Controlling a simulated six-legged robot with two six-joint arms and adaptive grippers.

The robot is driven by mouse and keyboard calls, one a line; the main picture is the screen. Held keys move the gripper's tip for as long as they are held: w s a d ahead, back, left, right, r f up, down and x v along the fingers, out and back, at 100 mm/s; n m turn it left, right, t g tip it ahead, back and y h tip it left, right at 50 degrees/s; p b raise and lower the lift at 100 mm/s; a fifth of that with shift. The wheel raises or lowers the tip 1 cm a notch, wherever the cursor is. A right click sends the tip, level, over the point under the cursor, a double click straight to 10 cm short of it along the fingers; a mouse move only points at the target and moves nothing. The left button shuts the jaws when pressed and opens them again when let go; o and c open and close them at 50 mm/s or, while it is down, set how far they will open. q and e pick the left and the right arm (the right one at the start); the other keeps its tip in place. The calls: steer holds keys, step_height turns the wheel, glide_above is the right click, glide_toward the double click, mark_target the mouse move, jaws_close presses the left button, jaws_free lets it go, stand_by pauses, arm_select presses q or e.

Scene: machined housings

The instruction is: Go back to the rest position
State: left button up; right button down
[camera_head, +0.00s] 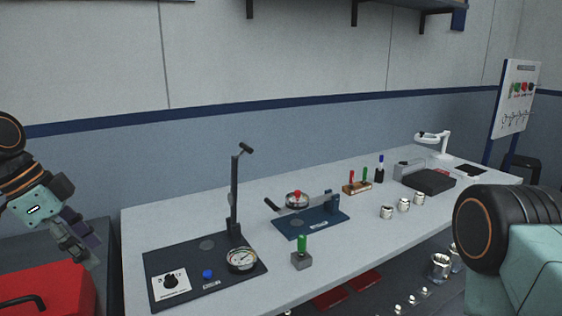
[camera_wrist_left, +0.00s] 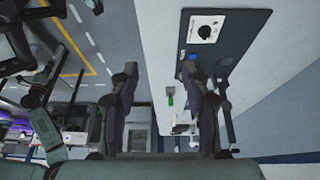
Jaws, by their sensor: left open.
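My left gripper (camera_head: 78,243) hangs at the left edge of the head view, left of the workbench (camera_head: 190,226) and above a red case. Its two dark fingers (camera_wrist_left: 160,100) stand wide apart in the left wrist view, with nothing held between them. At the right edge of the head view a part of my other arm shows as a black round joint and a teal link. The right gripper itself is out of view.
A red case (camera_head: 50,283) stands at left.

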arm_select(q)
steer(key=s+d+f+n+g+y, duration=0.1)
steer(key=s+d+f+n, duration=0.3)
steer(key=f, duration=0.7)
steer(key=s+d+f+n, duration=0.2)
steer(key=s+d+f, duration=0.3)
steer(key=f, duration=0.6)
steer(key=s+d+f+n+y, duration=0.1)
steer(key=s+f+n, duration=0.1)
steer(key=s+f, duration=0.35)
steer(key=s+d+f+n+g+y, duration=0.1)
steer(key=s+f+n, duration=0.15)
steer(key=s, duration=0.65)
steer(key=s+d+f+n+y, duration=0.1)
steer(key=s+d+f+n, duration=0.1)
steer(key=s+f, duration=0.45)
step_height(320, 180, down, 8)
steer(key=b, duration=1)
steer(key=shift+f, duration=0.15)
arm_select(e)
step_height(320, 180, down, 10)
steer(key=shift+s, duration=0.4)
arm_select(q)
steer(key=shift+w+a, duration=0.1)
steer(key=shift+w, duration=0.1)
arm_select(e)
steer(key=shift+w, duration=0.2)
